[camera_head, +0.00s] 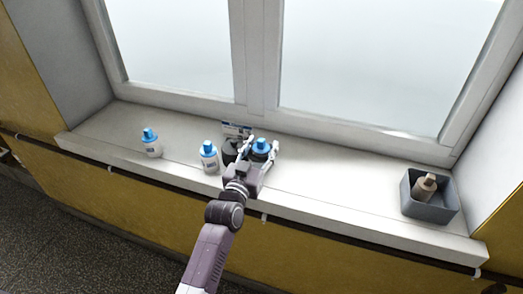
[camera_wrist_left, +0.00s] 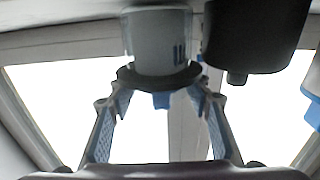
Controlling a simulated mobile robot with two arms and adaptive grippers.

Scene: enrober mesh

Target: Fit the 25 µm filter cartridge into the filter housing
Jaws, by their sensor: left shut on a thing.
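My left gripper (camera_head: 261,153) is shut on a blue-capped white cartridge (camera_head: 261,145) at the middle of the window sill. In the left wrist view, which looks inverted, its fingers (camera_wrist_left: 160,95) flank the dark-looking collar of this cartridge (camera_wrist_left: 160,42). Blue marks show on its pale body, but the micron rating is unreadable. A dark cylinder (camera_head: 230,151) stands just left of the gripper, partly hidden by it; it also shows beside the cartridge in the wrist view (camera_wrist_left: 255,35), apart from it. It may be the filter housing. My right gripper is out of view.
Two more blue-capped cartridges stand on the sill (camera_head: 305,185), one near the dark cylinder (camera_head: 208,158) and one farther left (camera_head: 151,143). A grey bin (camera_head: 430,210) at the right holds a brown cartridge (camera_head: 425,187). A small plate (camera_head: 237,128) stands behind. The sill between gripper and bin is clear.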

